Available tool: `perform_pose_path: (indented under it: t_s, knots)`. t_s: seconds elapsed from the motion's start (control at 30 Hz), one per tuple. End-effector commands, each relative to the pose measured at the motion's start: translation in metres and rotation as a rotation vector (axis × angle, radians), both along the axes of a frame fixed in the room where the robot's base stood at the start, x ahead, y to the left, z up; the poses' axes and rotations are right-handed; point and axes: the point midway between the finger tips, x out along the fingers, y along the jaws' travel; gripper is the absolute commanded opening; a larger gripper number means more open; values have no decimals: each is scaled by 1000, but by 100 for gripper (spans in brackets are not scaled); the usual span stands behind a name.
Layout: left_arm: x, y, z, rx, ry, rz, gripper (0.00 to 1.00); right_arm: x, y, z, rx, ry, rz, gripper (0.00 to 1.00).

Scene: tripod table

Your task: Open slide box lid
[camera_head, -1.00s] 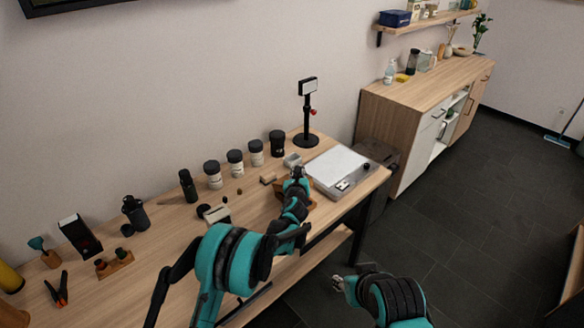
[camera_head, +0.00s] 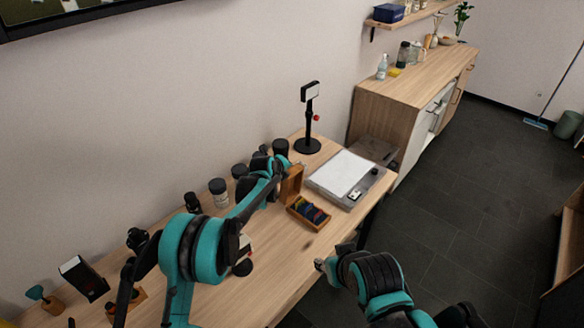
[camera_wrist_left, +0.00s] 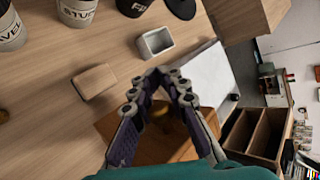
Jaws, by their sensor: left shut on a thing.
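The wooden slide box (camera_head: 297,218) sits on the table in front of the grey and white device, with its top open and several dark and coloured items inside. Its brown lid (camera_head: 291,184) is off the box, tilted up behind and left of it. My left gripper (camera_head: 281,163) is shut on the lid at its upper part. In the left wrist view the gripper's fingers (camera_wrist_left: 160,84) come together over the brown lid (camera_wrist_left: 165,140), which hides what lies below. My right gripper (camera_head: 322,266) is beyond the table's front edge, small and empty; its jaws are unclear.
A flat device with a white top (camera_head: 341,172) is right of the box, a black stand (camera_head: 308,146) behind it. Lidded jars (camera_head: 218,193) line the back. A small grey open container (camera_wrist_left: 155,43) and wooden block (camera_wrist_left: 95,82) are near the left gripper.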

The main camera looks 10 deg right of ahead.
Motion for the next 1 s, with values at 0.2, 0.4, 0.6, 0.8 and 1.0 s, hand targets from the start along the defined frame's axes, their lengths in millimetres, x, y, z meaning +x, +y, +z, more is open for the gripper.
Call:
perform_pose_path:
  t_s: [0.2, 0.4, 0.6, 0.8, 1.0]
  knots:
    - [13, 14, -17, -88, 143, -2, 0, 0, 0, -1, 0, 0, 0, 40]
    - [21, 19, -25, -149, 227, -5, 0, 0, 0, -2, 0, 0, 0, 40]
    - [25, 21, -30, -182, 274, -7, 0, 0, 0, -2, 0, 0, 0, 40]
    - [25, 21, -32, -192, 292, -9, 0, 0, 0, -2, 0, 0, 0, 40]
    - [25, 20, -32, -193, 293, -9, 0, 0, 0, -2, 0, 0, 0, 40]
